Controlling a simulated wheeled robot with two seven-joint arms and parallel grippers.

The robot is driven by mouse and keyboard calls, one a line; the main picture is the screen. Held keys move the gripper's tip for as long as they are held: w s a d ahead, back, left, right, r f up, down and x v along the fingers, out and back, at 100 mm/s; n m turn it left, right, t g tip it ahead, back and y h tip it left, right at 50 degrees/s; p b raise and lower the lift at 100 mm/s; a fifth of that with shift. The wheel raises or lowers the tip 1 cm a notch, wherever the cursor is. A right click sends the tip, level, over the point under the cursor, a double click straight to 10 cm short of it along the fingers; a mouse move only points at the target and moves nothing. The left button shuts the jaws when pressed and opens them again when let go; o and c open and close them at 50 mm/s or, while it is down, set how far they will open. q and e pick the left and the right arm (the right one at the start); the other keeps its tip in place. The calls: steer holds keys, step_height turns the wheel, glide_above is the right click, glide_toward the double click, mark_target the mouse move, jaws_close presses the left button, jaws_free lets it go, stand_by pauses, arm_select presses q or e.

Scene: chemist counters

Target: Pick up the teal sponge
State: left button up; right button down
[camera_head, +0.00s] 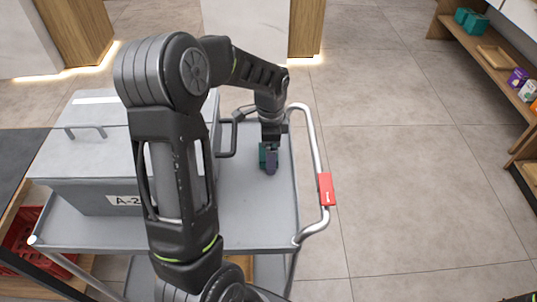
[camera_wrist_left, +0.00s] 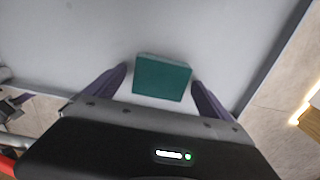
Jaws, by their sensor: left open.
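The teal sponge (camera_wrist_left: 161,80) is a small block on the grey top of the trolley (camera_head: 245,212). In the left wrist view it lies between the two purple fingers of my left gripper (camera_wrist_left: 159,76), with a gap on each side. The gripper is open and not touching it there. In the head view my left gripper (camera_head: 270,160) reaches down to the trolley's right part, and a teal patch of the sponge (camera_head: 262,154) shows beside a purple finger, which hides the rest. My right gripper is not in view.
A grey case (camera_head: 95,165) labelled A-2 stands on the trolley's left. The trolley's handle (camera_head: 313,150) with a red tag (camera_head: 326,190) curves along its right. A red basket (camera_head: 22,235) is at lower left. Shelves (camera_head: 497,70) with goods stand at right; the floor between is clear.

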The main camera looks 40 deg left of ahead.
arm_select(q)
steer(key=shift+f, duration=0.15)
steer(key=shift+c, duration=0.4)
steer(key=c, duration=1.5)
step_height(320, 180, up, 10)
stand_by(0.4)
